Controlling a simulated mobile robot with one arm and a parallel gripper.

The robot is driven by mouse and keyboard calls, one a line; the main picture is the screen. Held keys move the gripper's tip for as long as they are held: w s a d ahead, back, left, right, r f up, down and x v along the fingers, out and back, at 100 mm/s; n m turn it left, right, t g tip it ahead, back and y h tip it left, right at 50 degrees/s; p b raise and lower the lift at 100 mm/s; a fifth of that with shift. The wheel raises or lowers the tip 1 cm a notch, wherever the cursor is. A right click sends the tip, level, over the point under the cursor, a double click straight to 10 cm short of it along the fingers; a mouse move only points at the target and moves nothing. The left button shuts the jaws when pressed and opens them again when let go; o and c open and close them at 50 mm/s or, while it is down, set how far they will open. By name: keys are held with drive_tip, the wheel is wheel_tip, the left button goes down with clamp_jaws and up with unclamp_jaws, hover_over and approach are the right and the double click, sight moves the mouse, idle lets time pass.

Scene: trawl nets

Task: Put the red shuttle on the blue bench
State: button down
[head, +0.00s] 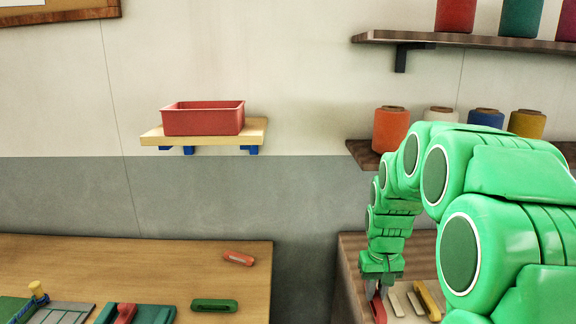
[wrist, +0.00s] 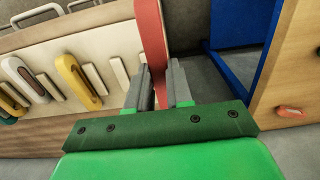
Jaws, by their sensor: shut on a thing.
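My gripper (head: 376,288) is at the left end of the right-hand bench, pointing down. In the wrist view its fingers (wrist: 162,90) are shut on a long red shuttle (wrist: 150,30), which runs away from between them. In the head view only a short red part of it (head: 379,312) shows below the fingers. It is beside a pale rack; I cannot tell whether it touches it. A wooden-topped bench (head: 180,262) stands on the left. In the wrist view a blue frame (wrist: 238,55) shows beneath a wooden top, so this appears to be the blue bench.
On the left bench lie another red shuttle (head: 238,258), a green shuttle (head: 214,306) and a green holder (head: 150,315) with a red piece. The rack (wrist: 110,55) holds several shuttles. A gap separates the benches. A red bin (head: 203,120) sits on a wall shelf.

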drive_tip(key=w+a+f, duration=0.7)
drive_tip(key=w+f, duration=0.2)
drive_tip(key=f, duration=0.2)
drive_tip(key=s+d+r, duration=1.4)
drive_tip(key=s+r, duration=0.3)
approach(403, 304)
drive_tip(key=shift+s+a+f, duration=0.1)
drive_tip(key=shift+s+a, duration=0.1)
drive_tip(key=shift+s, duration=0.6)
drive_tip(key=shift+w+d+f, duration=0.2)
drive_tip(key=shift+w+f, duration=0.45)
drive_tip(key=shift+f, duration=0.1)
drive_tip(key=shift+w+f, duration=0.1)
drive_tip(key=shift+f, duration=1.45)
drive_tip(key=shift+f, duration=0.15)
drive_tip(key=c, duration=1)
unclamp_jaws()
